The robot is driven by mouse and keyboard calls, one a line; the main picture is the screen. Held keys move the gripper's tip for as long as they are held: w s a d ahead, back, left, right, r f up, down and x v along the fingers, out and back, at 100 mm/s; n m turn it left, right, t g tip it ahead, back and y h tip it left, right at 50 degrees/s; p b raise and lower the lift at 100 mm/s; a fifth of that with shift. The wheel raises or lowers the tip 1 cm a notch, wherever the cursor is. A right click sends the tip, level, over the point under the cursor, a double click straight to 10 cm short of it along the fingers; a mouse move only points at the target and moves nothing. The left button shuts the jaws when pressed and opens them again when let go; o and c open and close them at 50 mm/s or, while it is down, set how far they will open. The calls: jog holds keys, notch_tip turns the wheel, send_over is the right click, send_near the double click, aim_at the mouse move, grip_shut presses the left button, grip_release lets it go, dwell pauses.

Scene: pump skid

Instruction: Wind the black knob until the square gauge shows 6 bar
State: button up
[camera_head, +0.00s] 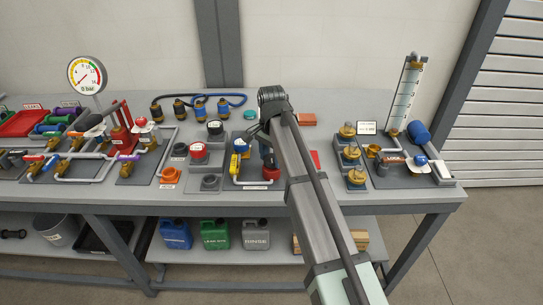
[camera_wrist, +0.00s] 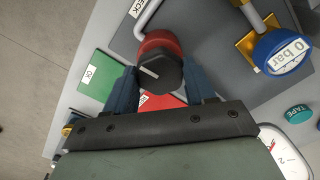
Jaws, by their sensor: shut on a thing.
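The black knob (camera_wrist: 162,74) sits on a red body in the wrist view, with a pale line across its top. My gripper (camera_wrist: 160,80) has its two blue fingers on either side of the knob and is shut on it. In the head view my gripper (camera_head: 267,152) is at the red body (camera_head: 271,173), with the knob largely hidden. A white, rounded-square gauge (camera_wrist: 289,152) is cut off at the lower right of the wrist view; a 2 shows on its face, but its reading cannot be told.
A blue round gauge (camera_wrist: 284,54) on a brass fitting reads 0 bar beside the knob. The large round dial (camera_head: 87,75) also reads 0 bar. A green card (camera_wrist: 102,76), a red card and a teal tape roll (camera_wrist: 298,113) lie nearby. Valves and pipes crowd both sides.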

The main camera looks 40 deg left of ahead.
aim_at(272, 158)
jog(key=n, duration=0.5)
jog(key=shift+n, duration=0.4)
jog(key=n, duration=0.5)
jog(key=shift+n, duration=0.3)
jog(key=n, duration=1.1)
jog(key=shift+n, duration=0.3)
jog(key=o, duration=1)
notch_tip(272, 158, up, 14)
jog(key=shift+f, duration=0.1)
